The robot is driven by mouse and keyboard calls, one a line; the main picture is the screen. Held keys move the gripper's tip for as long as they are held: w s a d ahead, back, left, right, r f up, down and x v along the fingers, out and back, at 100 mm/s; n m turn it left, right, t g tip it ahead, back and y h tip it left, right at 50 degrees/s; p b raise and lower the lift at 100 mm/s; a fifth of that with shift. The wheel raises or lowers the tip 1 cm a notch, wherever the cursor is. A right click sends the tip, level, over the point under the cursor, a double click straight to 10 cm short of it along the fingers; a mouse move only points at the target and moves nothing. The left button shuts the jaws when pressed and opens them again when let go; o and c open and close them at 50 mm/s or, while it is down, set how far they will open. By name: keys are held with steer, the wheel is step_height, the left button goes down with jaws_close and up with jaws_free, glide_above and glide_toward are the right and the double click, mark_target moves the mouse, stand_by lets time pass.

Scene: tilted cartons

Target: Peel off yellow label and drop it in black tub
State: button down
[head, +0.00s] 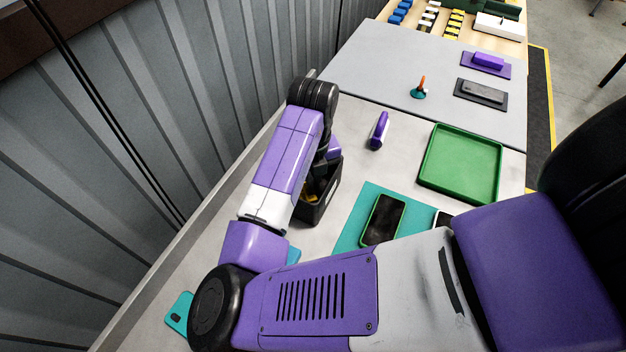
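The black tub (326,204) stands on the light table, partly hidden behind my forearm. My gripper (318,180) points down over or into the tub, and my own arm covers most of it. A small yellow piece (311,195) shows at the tub's opening, close to the fingertips. I cannot tell whether it is the label, nor whether it is held or lies in the tub. The fingers are too hidden to show if they are open or shut.
Right of the tub, a dark-screened phone with a green edge (384,220) lies on a teal mat (350,232). A corrugated wall (200,100) runs along the left.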

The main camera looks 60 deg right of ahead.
stand_by(0.4)
steer(key=c, duration=1.6)
jaws_free()
step_height(320, 180, up, 8)
steer(key=shift+f+b, duration=0.15)
steer(key=shift+b, duration=0.25)
step_height(320, 180, up, 8)
steer(key=p, duration=0.5)
steer(key=shift+p, duration=0.3)
